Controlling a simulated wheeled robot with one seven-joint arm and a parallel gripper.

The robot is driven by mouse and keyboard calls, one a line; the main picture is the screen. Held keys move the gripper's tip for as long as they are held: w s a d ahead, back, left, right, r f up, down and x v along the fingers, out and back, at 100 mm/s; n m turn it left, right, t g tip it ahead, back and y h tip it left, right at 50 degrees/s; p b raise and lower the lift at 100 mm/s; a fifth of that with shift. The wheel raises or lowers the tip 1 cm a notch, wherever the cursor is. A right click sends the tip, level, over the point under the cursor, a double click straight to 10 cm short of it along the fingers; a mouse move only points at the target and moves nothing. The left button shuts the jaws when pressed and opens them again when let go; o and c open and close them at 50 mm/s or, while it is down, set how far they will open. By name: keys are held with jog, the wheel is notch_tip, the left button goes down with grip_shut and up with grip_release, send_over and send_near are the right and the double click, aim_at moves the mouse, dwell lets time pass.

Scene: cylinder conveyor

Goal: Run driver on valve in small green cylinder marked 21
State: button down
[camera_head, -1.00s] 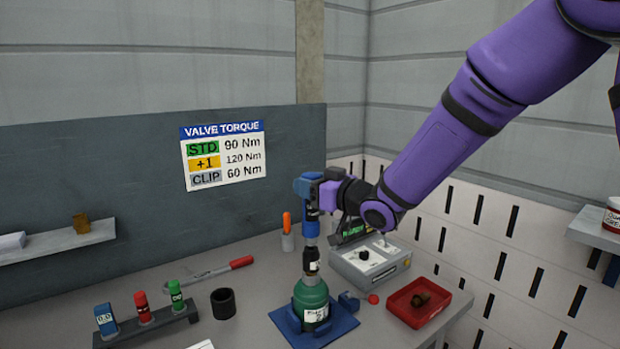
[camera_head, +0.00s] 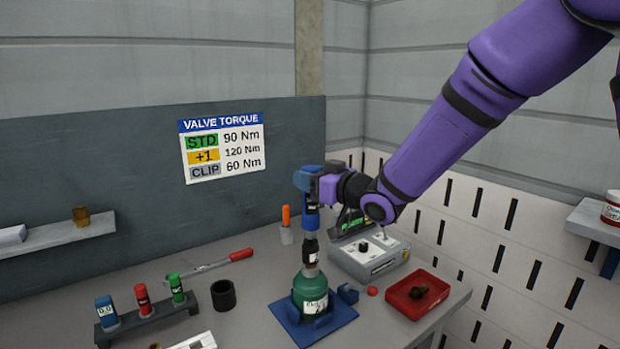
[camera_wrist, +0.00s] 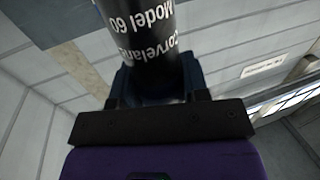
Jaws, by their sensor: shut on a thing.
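The small green cylinder (camera_head: 310,283) stands upright in a blue holder (camera_head: 337,326) on the bench. Its white label is too small to read fully. A black valve piece (camera_head: 310,249) sits on its top. A blue driver (camera_head: 311,218) stands upright over the valve, its lower end meeting it. My gripper (camera_head: 308,181) is shut on the driver's upper part. The wrist view shows the driver's dark body (camera_wrist: 148,40) lettered "Model 60", with the jaws around it. Whether the driver's tip is fully seated on the valve cannot be told.
A red tray (camera_head: 398,302) with brown parts and a grey control box (camera_head: 362,268) lie right of the cylinder. A torque chart (camera_head: 223,150) hangs behind.

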aim_at(310, 167)
jog(key=shift+f, duration=1.15)
dwell(4.6)
jog(key=shift+r, duration=3.15)
jog(key=shift+f, duration=0.1)
